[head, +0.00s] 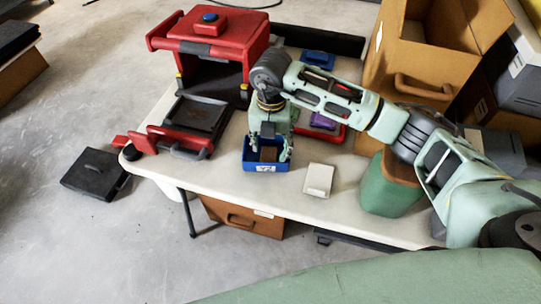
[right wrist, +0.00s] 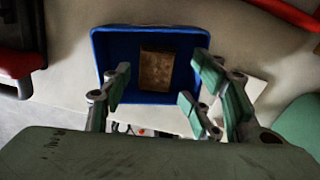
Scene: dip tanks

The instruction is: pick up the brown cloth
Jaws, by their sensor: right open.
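The brown cloth (head: 268,154) is a small, flat, brownish rectangle inside a blue bin (head: 265,167) on the table. In the right wrist view the cloth (right wrist: 157,71) lies on the floor of the blue bin (right wrist: 107,50), apart from its side walls. My right gripper (head: 269,149) points down over the bin, open, with nothing between its fingers. In the right wrist view its fingers (right wrist: 162,83) stand to either side of the cloth, nearer the camera. Their exact height above it is hard to tell. My left gripper is not in view.
A white box (head: 319,180) and a green bin (head: 390,187) stand right of the blue bin. A red tray (head: 329,135) with a purple item is behind. A red machine (head: 208,40) and dark tray (head: 195,117) are left. Cardboard boxes (head: 408,65) stand at right.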

